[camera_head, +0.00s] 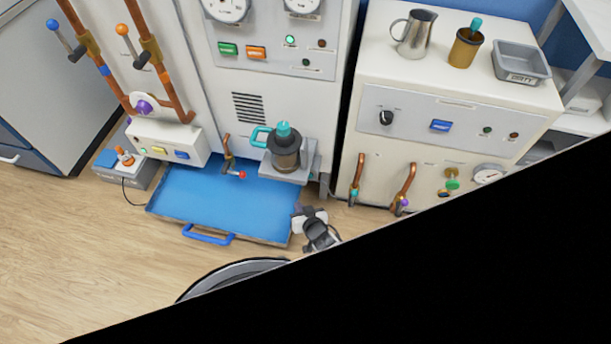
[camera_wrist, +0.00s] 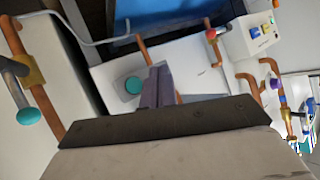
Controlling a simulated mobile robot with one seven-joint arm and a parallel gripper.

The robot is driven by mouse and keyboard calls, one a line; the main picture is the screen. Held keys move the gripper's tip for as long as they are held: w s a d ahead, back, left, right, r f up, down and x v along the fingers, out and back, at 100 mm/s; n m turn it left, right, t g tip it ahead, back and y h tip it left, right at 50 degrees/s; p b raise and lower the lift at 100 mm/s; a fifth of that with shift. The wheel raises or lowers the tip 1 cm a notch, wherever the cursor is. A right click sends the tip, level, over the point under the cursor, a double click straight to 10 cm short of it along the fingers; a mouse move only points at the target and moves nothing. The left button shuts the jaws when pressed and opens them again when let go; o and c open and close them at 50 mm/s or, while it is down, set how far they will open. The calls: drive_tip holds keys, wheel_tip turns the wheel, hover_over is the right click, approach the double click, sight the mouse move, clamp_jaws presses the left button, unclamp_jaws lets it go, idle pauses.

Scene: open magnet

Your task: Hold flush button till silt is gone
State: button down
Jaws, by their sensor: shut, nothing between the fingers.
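My gripper (camera_head: 318,232) is low in front of the white machines, at the right front corner of the blue tray. In the wrist view its fingers (camera_wrist: 158,85) are together with nothing between them. A dark brownish cup with a teal top and handle (camera_head: 286,155) stands on a grey bracket; any silt inside is too small to make out. Candidate buttons are green (camera_head: 228,48) and orange (camera_head: 256,53) on the upper panel, several on a white box (camera_head: 170,143), and a blue one (camera_head: 440,125) on the right machine. No flush label is legible. My gripper touches none of these.
The blue tray (camera_head: 215,200) lies on the floor below a red-knobbed valve (camera_head: 242,175). Copper pipes with teal (camera_head: 354,190) and purple (camera_head: 405,202) valves stand right of the cup. A pitcher (camera_head: 414,34) and grey bin (camera_head: 521,62) sit on the right machine.

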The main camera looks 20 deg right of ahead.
drive_tip(key=shift+d, duration=0.35)
drive_tip(key=shift+f, duration=0.1)
drive_tip(key=w+d+b, duration=0.5)
drive_tip(key=w, duration=0.2)
drive_tip(key=shift+w, duration=0.15)
drive_tip(key=shift+w+b, duration=0.1)
drive_tip(key=shift+b, duration=0.3)
idle(1.7)
drive_tip(key=shift+w+d, duration=0.2)
drive_tip(key=shift+w, duration=0.05)
